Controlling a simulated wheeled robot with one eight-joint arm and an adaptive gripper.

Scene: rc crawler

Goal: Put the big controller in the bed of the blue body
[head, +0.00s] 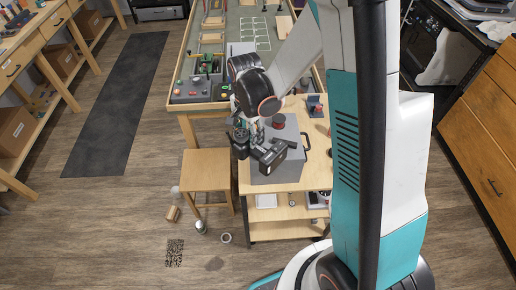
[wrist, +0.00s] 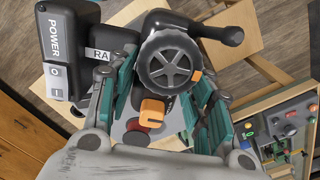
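The big controller (head: 272,158) is black, with a boxy part marked POWER (wrist: 57,55), a spoked wheel (wrist: 168,62), a dark grip and an orange trigger. In the head view it appears above the grey box, its wheel end reaching past the box's left edge. My gripper (wrist: 165,85) has its teal-padded fingers on either side of the controller's middle and looks shut on it. The exact contact is partly hidden. I cannot make out the blue body for sure; a small blue and red object (head: 315,105) stands behind the grey box.
The grey box (head: 290,177) with a red round part on top stands on a wooden cart (head: 320,160). A wooden stool (head: 206,168) is left of it. Behind is a large workbench (head: 245,45) with devices. A can (head: 172,213) and other small items lie on the floor.

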